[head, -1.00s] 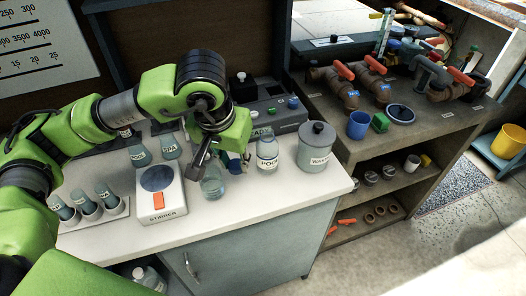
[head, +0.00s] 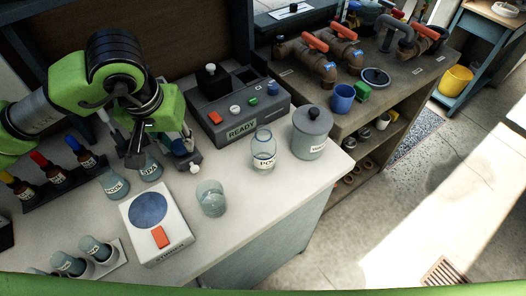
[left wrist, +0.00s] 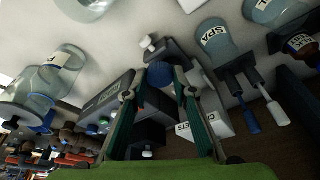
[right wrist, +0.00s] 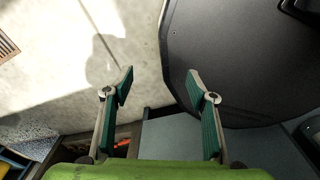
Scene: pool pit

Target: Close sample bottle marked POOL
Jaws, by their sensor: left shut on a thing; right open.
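The clear POOL bottle (head: 263,148) stands upright on the white counter between the grey lidded jar and the READY box, its mouth showing a thin blue rim with no cap visible. It also shows in the left wrist view (left wrist: 66,72). My left gripper (head: 172,148) is left of the bottle, apart from it, near a small dark box. In the left wrist view its fingers are shut on a round blue piece (left wrist: 160,75) that looks like a cap. My right gripper (right wrist: 160,85) is open and empty, seen only in the right wrist view.
A clear beaker (head: 210,198) stands in front of the bottle, left of it. The stirrer (head: 172,238) is further left. The READY box (head: 236,112) is behind, and the grey jar (head: 311,135) is right. The front right counter is clear.

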